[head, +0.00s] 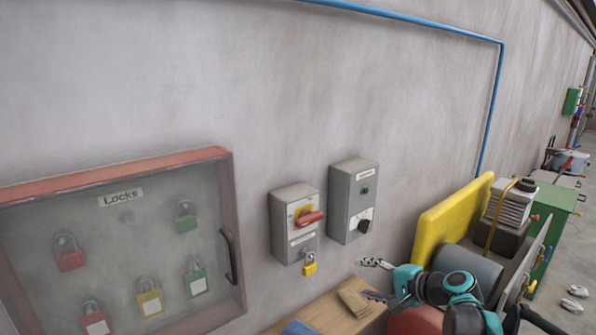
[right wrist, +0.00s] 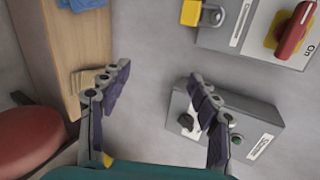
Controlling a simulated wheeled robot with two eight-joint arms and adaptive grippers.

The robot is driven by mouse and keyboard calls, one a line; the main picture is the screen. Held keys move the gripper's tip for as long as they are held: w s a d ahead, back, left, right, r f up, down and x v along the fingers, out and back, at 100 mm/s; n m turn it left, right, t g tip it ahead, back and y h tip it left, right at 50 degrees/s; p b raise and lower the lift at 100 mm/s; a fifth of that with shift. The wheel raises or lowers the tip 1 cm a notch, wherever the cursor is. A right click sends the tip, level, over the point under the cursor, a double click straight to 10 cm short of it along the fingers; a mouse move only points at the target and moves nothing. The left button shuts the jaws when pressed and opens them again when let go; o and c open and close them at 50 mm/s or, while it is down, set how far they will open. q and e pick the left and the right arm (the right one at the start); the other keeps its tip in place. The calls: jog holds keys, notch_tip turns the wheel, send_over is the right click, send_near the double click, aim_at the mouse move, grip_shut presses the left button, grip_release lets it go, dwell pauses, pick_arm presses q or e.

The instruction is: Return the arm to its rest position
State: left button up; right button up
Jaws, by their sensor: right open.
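My right gripper (head: 374,280) is open and empty at the lower middle of the head view, in front of the wall and above the wooden bench top. In the right wrist view its two fingers (right wrist: 160,82) are spread apart with nothing between them. My right arm reaches in from the lower right. My left gripper is not in view.
A switch box with a red handle (head: 311,218) has a yellow padlock (head: 310,264) below it. A grey control box (head: 353,200) is beside it. A Locks cabinet (head: 228,258) holds several padlocks. A bench (head: 320,309), red stool (head: 415,322) and yellow panel (head: 450,220) are near my arm.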

jog(key=s+f+n+g+h+b, duration=0.1)
jog(key=s+f+n+h, duration=0.3)
jog(key=s, duration=1)
jog(key=s+f+n+g+h+b, duration=0.1)
jog(key=s+f+n+h+b, duration=0.1)
jog(key=s+f+n+h, duration=0.2)
jog(key=s+a+f+n, duration=0.1)
jog(key=s+f+n, duration=0.2)
jog(key=s+f, duration=0.3)
jog(key=shift+s+g+b, duration=0.3)
jog(key=shift+s, duration=1.8)
jog(key=shift+f, duration=0.1)
